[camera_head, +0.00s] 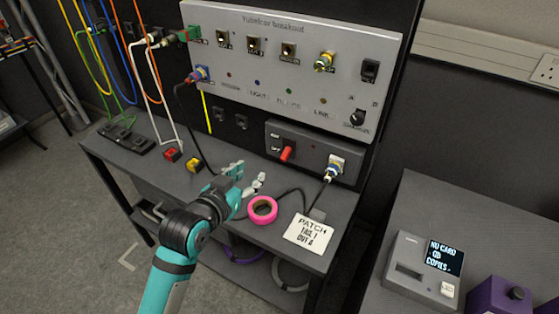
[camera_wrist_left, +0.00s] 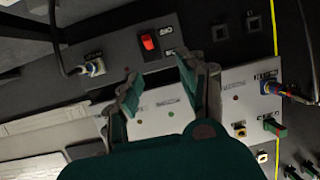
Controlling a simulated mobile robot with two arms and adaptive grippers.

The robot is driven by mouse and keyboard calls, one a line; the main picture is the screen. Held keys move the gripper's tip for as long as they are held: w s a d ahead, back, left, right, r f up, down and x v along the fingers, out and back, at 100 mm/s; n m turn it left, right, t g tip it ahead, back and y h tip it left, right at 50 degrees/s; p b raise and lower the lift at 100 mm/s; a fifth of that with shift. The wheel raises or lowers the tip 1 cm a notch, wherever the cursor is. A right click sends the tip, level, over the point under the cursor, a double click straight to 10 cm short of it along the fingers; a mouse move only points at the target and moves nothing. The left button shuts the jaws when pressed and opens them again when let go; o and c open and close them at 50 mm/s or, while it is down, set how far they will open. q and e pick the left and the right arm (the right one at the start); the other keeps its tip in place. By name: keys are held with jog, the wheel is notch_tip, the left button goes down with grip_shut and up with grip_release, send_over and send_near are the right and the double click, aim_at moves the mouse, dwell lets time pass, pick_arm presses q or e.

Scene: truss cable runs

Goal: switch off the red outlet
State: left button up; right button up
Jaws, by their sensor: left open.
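A dark box (camera_head: 265,140) below the grey "Breakout" panel carries a red switch (camera_head: 287,153) at its left, with ON and OFF labels beside it. The lever's exact position is hard to tell. A small dark red lamp (camera_head: 312,147) and a socket with a plugged cable (camera_head: 335,168) are to its right. The red switch also shows in the left wrist view (camera_wrist_left: 148,43), beyond my fingertips. My left gripper (camera_head: 250,178) is open and empty, in front of the box and lower left of the switch, apart from it. My right gripper is not in view.
A pink tape roll (camera_head: 262,210) and a white "PATCH" card (camera_head: 309,232) lie on the grey shelf (camera_head: 150,170). Red (camera_head: 172,154) and yellow (camera_head: 194,165) connectors lie at the back left. Loose cables hang near the left gripper. A card device (camera_head: 425,267) stands at right.

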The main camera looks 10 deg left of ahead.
aim_at(283, 157)
pick_arm(q)
jog(key=shift+m+g+h, duration=0.3)
jog(key=shift+m+g, duration=0.1)
jog(key=shift+g, duration=0.1)
jog(key=x, duration=0.5)
jog(key=d+x, duration=0.1)
jog(key=x, duration=0.9)
jog(key=shift+d+p, duration=0.25)
jog(key=shift+p, duration=0.05)
grip_shut()
